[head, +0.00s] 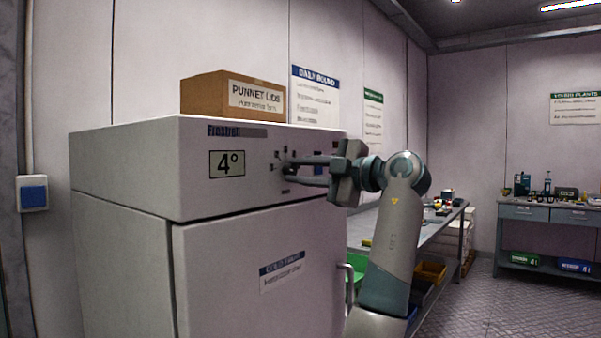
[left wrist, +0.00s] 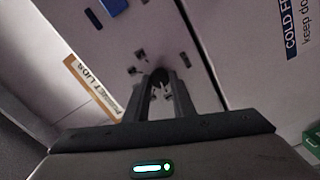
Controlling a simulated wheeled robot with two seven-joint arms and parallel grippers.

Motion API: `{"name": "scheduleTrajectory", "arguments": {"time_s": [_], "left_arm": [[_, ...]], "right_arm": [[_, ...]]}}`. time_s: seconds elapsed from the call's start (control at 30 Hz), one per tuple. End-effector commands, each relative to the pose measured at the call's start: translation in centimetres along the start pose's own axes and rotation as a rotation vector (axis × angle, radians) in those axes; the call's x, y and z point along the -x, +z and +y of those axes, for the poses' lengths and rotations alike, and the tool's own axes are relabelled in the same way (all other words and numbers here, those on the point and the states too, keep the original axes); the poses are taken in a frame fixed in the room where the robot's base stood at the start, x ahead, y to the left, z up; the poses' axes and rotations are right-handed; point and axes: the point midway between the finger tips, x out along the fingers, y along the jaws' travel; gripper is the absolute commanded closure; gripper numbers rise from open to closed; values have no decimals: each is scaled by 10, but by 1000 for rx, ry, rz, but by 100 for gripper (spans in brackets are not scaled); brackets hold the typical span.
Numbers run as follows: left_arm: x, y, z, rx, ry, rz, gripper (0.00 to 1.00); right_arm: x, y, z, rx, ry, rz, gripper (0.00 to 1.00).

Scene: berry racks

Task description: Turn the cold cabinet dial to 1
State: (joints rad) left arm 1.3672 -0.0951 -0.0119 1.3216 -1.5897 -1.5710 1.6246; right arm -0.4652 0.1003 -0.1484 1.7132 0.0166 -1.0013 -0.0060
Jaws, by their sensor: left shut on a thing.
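The cold cabinet (head: 130,170) is a large pale box with a door below and a control panel along its top front. Its display (head: 227,163) reads 4°. The dial (head: 282,157) is on the panel to the right of the display, with small dark marks around it. My left gripper (head: 289,169) reaches it from the right and is shut on it. In the left wrist view the dark dial (left wrist: 159,75) sits between the two fingertips (left wrist: 160,86). The fingers hide part of it, and I cannot tell which mark it points to. My right gripper is not in view.
A cardboard box of punnet lids (head: 205,95) stands on the cabinet. A blue piece (left wrist: 114,6) is on the panel near the dial. A workbench (head: 425,232) with bins runs behind my arm; another bench (head: 530,212) stands at the far right. Open floor lies between.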

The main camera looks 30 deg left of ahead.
Motion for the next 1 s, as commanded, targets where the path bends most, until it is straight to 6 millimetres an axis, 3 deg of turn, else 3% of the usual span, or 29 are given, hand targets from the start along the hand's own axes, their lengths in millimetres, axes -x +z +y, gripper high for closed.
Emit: {"name": "scheduleTrajectory", "arguments": {"time_s": [0.1,0.13,0.2,0.67,0.87,1.0], "left_arm": [[0,0,0,-1,-1,0,100],[0,0,0,-1,-1,0,70],[0,0,0,-1,-1,0,58],[7,0,0,-1,0,-1,58],[28,1,-1,-1,0,-3,58],[52,1,-1,-2,2,-2,58]], "right_arm": [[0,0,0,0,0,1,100],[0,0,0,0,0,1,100],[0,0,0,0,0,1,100],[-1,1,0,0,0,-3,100],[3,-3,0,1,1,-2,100],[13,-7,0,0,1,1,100]]}}
